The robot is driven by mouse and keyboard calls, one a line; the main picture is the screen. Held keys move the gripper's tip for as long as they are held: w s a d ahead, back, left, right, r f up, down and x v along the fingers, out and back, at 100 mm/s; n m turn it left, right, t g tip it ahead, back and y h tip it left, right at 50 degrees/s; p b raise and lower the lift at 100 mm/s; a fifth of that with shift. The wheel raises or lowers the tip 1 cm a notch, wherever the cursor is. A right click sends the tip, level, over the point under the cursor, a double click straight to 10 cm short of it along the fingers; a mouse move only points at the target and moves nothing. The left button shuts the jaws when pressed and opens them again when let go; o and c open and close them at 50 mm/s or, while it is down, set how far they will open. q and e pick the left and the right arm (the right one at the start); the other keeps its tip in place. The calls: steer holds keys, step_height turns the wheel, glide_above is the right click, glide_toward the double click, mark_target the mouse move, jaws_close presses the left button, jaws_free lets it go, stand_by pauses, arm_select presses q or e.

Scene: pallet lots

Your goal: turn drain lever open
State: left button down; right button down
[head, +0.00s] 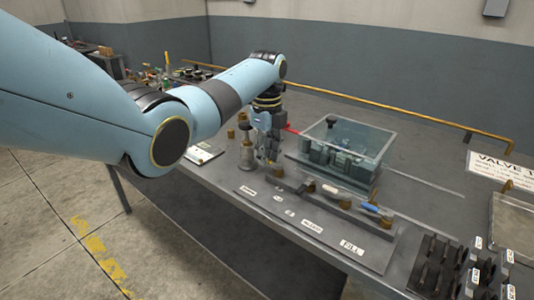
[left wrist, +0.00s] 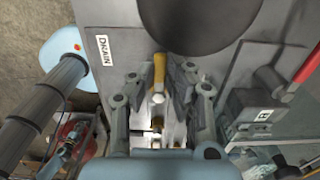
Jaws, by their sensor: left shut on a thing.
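My left gripper (head: 268,155) reaches down to the back left end of the valve panel (head: 375,258), by the first of its labels. In the left wrist view the gripper (left wrist: 160,88) is shut on a slim yellow lever (left wrist: 159,70), which stands between its fingertips. A label reading DRAIN (left wrist: 105,50) is on the grey panel just left of the lever. In the head view the fingers and wrist hide the lever. My right gripper is not in view.
A clear tank (head: 350,140) with fittings inside stands behind the panel. A lever with a blue grip (head: 370,208) and brass fittings sit nearer the FILL label (head: 352,247). A red handle (head: 291,129) lies close to the gripper. Black racks (head: 440,270) fill the front right.

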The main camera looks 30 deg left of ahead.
arm_select(q)
steer(key=shift+s+r+n+p, duration=0.15)
steer(key=shift+n+p, duration=0.35)
steer(key=shift+p, duration=0.35)
steer(key=n+p, duration=0.1)
steer(key=p, duration=0.1)
steer(key=s+n+p, duration=0.1)
steer(key=n+p, duration=0.2)
steer(key=p, duration=0.1)
steer(key=shift+s+d+r+n, duration=0.1)
steer(key=shift+s+d+n, duration=0.1)
steer(key=shift+s+n, duration=0.15)
steer(key=n+p, duration=0.2)
steer(key=n, duration=0.1)
steer(key=shift+s+d, duration=0.2)
steer(key=shift+s, duration=0.1)
steer(key=n+p, duration=0.1)
steer(key=n, duration=0.1)
steer(key=s+d+n+p, duration=0.1)
steer(key=n+p, duration=0.1)
steer(key=shift+d, duration=0.1)
steer(key=n, duration=0.1)
steer(key=n+p, duration=0.1)
steer(key=shift+s+d+n, duration=0.1)
steer(key=shift+d+n, duration=0.25)
steer(key=shift+d+f+n+p, duration=0.2)
steer(key=shift+d+n+p, duration=0.15)
steer(key=shift+n, duration=0.95)
